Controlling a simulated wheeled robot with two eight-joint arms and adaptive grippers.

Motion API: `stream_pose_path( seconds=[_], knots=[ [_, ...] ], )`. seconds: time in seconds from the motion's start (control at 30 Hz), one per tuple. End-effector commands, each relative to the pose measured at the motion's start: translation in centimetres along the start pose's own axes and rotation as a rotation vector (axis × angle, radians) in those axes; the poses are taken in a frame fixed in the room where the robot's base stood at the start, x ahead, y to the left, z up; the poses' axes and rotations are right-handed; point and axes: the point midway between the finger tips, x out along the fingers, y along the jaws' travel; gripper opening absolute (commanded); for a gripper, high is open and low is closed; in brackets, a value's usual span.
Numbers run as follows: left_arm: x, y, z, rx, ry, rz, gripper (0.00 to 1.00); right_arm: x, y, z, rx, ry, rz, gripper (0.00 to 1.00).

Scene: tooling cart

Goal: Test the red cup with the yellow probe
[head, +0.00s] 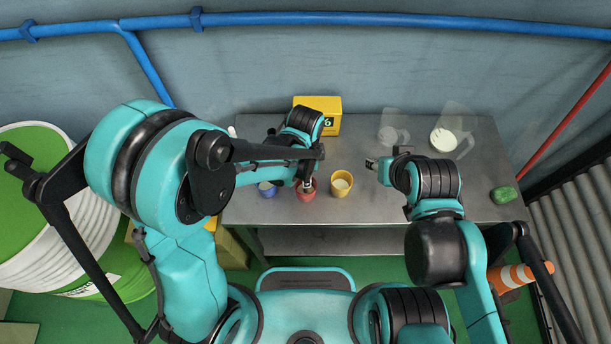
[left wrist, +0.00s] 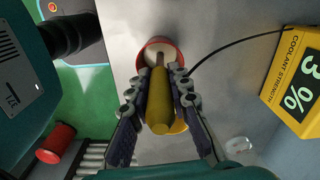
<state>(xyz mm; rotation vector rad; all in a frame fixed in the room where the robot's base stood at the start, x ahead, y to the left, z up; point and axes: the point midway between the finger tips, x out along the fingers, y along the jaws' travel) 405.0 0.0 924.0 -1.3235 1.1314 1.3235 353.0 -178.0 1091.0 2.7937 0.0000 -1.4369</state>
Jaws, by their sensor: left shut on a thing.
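The red cup (head: 306,194) stands near the front edge of the cart top, between the blue cup (head: 267,188) and the yellow cup (head: 342,184). My left gripper (left wrist: 158,95) is shut on the yellow probe (left wrist: 160,108). The probe's thin tip reaches into the mouth of the red cup (left wrist: 142,60); whether it touches the liquid is unclear. A black cable runs to the yellow meter (left wrist: 297,80), labelled "COOLANT STRENGTH", where "3 %" shows. The meter (head: 330,104) stands at the back of the cart. My right gripper (head: 371,163) is over the cart, right of the yellow cup; its opening is unclear.
Two clear jugs stand at the back right, one (head: 391,134) left of the other (head: 444,137). A green object (head: 504,194) lies at the cart's right edge. The cart top (head: 300,222) is bare along its front edge.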

Motion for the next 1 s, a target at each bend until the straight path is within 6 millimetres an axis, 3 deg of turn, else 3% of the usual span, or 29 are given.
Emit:
stream_pose_path(
  seconds=[0.27, 1.0],
  knots=[
    [-0.4, 0.0, 0.0, 0.0, 0.0, 0.0, 0.0, -0.3, 0.0, -0.2, 0.0, 0.0, 0.0, 0.4],
    [-6.6, 0.0, 0.0, 0.0, 0.0, 0.0, 0.0, -4.0, 0.0, -2.9, 0.0, 0.0, 0.0, 0.4]
  ],
)
